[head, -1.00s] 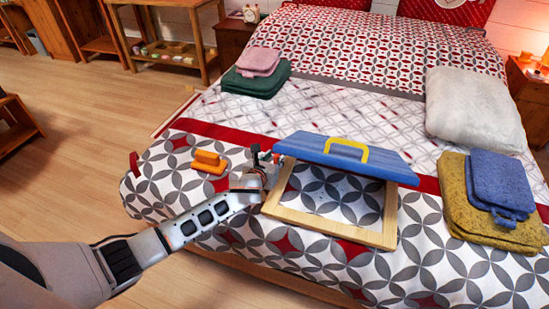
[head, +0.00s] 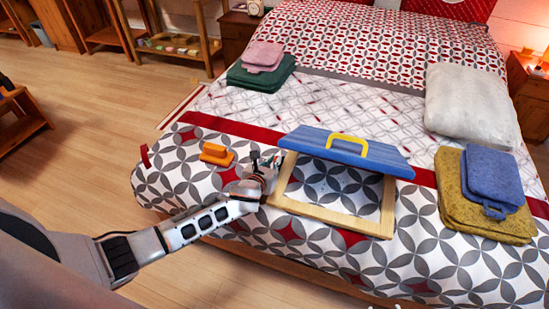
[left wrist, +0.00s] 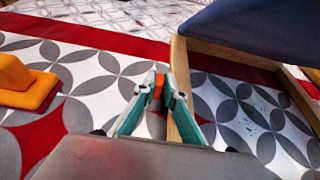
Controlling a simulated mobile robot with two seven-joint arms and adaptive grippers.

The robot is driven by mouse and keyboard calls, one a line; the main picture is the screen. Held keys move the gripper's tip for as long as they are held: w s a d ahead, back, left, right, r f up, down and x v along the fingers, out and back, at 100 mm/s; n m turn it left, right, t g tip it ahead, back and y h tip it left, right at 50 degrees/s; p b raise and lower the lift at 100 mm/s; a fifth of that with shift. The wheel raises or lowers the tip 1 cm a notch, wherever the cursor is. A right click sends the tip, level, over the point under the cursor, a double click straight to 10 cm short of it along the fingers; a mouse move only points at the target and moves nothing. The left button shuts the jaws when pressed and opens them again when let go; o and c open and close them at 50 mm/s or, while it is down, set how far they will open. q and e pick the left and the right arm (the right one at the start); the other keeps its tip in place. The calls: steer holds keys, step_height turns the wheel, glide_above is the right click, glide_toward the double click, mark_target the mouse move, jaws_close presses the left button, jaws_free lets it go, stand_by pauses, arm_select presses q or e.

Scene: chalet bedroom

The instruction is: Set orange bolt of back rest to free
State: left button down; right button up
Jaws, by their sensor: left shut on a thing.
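The back rest lies on the bed as a light wooden frame (head: 335,220) with a raised, tilted blue panel (head: 345,152) that has a yellow handle (head: 347,146). The frame's left rail also shows in the left wrist view (left wrist: 182,110). The orange bolt (left wrist: 158,88) is at that rail's left side, between the fingertips of my left gripper (left wrist: 160,93). My left gripper (head: 268,160) is shut on the bolt, which the fingers partly hide. The bolt's exact setting cannot be told.
A separate orange block (head: 216,154) lies on the bed left of my gripper. Yellow (head: 465,215) and blue (head: 494,175) folded cloths and a white pillow (head: 470,105) lie at the right. Green (head: 258,77) and pink (head: 263,55) cloths lie at the back left.

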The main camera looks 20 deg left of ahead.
arm_select(q)
steer(key=c, duration=2.1)
jaws_free()
steer(key=shift+s, duration=0.1)
steer(key=v, duration=1.2)
arm_select(e)
steer(key=shift+w+d+r, duration=0.15)
steer(key=shift+w+r, duration=0.1)
